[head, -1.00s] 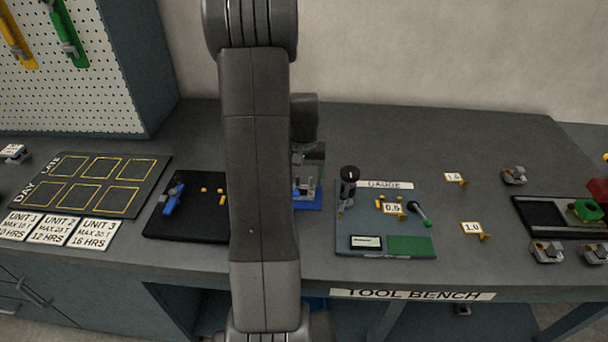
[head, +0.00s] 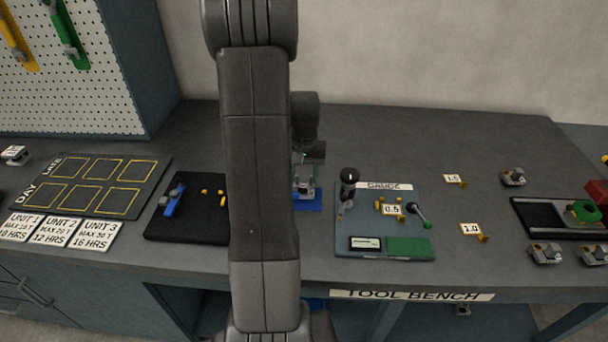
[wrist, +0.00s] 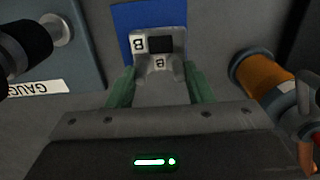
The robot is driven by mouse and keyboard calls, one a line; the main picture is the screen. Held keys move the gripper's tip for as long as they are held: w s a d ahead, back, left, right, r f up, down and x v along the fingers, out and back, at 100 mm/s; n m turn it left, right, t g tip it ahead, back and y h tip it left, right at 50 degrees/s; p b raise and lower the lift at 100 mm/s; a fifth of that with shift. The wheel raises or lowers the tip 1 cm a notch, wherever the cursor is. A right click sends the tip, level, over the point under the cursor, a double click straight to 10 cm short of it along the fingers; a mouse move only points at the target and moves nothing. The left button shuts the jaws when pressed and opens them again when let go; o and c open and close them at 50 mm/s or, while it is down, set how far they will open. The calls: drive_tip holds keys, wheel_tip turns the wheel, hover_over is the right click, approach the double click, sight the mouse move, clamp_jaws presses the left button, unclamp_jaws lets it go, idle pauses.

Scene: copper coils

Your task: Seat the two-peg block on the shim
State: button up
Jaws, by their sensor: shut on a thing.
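My gripper (wrist: 161,88) has its two green fingers closed on a grey block (wrist: 159,62) marked "B" in the wrist view. Behind it is a light grey stepped piece (wrist: 139,44), also marked "B", with a dark square recess. Both are over a blue mat (wrist: 124,16). I cannot tell whether the block touches the stepped piece. No pegs are distinguishable, and no shim shows under the block. In the head view my gripper (head: 307,170) is low over the blue mat (head: 308,204), partly hidden by my arm.
The gauge board (head: 400,226) stands just right, with a black knob (head: 349,175) and a lever (head: 420,214). A black board (head: 188,227) lies left, partly behind my arm. An orange cylinder (wrist: 264,74) is close right in the wrist view. Tagged brass pieces lie farther right.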

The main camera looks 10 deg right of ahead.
drive_tip(key=shift+r+p, duration=1.25)
drive_tip(key=shift+r, duration=0.75)
drive_tip(key=shift+w, duration=0.1)
